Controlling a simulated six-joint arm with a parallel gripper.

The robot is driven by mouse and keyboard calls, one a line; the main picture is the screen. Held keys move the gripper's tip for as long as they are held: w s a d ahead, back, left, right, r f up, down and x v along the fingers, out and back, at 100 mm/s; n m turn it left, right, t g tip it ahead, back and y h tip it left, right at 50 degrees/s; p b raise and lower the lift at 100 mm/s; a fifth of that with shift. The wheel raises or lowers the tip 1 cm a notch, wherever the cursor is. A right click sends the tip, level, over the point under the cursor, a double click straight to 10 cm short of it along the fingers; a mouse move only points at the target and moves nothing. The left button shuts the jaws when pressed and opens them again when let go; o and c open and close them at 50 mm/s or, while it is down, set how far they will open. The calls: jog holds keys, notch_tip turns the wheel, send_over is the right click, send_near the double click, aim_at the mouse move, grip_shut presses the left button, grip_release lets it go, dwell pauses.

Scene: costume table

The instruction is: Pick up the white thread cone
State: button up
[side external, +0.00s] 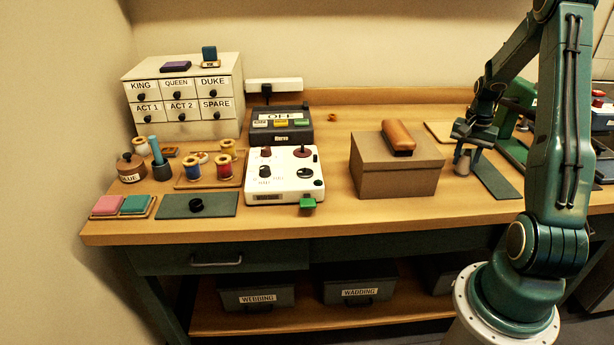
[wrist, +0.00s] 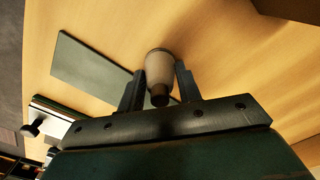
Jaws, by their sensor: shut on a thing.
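The white thread cone (side external: 462,160) is at the right part of the table, just right of the brown box. In the wrist view the cone (wrist: 159,64) is pale, with a dark brown tip toward me. My gripper (side external: 464,149) points down over it. In the wrist view my gripper (wrist: 160,82) has one finger on each side of the cone and is shut on it. The cone's base is at or very near the tabletop; I cannot tell whether it touches.
A dark green mat (side external: 496,178) lies to the right. A white control box (side external: 284,187) stands further left. Bare wood lies in front of the gripper.

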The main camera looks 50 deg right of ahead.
aim_at(468, 149)
jog(key=shift+r, duration=0.1)
notch_tip(468, 149, up, 20)
dwell(0.7)
jog(key=shift+w, duration=0.1)
dwell(0.5)
